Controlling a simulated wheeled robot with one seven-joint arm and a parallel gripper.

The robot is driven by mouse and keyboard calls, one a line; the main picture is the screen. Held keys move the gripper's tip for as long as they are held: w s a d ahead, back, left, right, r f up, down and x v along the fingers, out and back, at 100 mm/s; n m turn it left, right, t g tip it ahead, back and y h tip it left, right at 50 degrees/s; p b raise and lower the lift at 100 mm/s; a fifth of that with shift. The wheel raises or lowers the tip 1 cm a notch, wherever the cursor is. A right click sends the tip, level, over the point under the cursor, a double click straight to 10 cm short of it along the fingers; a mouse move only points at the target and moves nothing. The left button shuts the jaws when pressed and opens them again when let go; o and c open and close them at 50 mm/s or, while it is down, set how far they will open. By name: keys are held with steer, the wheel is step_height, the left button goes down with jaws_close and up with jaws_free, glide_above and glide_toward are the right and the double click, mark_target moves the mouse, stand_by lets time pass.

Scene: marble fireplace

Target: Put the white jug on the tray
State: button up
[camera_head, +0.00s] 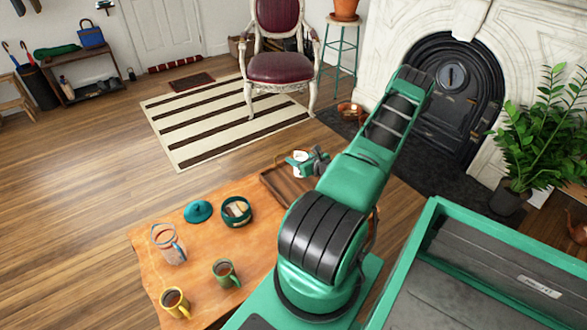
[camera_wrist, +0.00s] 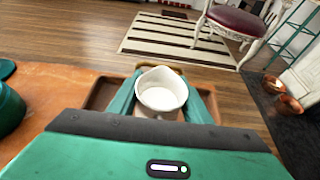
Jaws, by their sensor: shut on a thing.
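The white jug (camera_wrist: 161,91) is between the two green fingers of my gripper (camera_wrist: 160,98) in the wrist view, upright with its open top facing up. My gripper is shut on it. In the head view the jug (camera_head: 300,163) shows at the far end of the table, beside my gripper (camera_head: 304,164). The brown wooden tray (camera_head: 281,187) lies below and around the jug at the table's far right corner; its left part also shows in the wrist view (camera_wrist: 101,94). Whether the jug's base touches the tray is hidden.
The wooden table (camera_head: 150,235) also holds a teal lid (camera_head: 198,211), a green round pot (camera_head: 236,212), a glass pitcher (camera_head: 168,245), a yellow mug (camera_head: 175,303) and a green mug (camera_head: 224,273). A red chair (camera_head: 277,67) and striped rug (camera_head: 220,125) lie beyond.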

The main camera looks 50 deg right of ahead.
steer(key=shift+f, duration=1.95)
steer(key=o, duration=1.3)
steer(key=shift+f, duration=0.1)
steer(key=shift+o, duration=0.2)
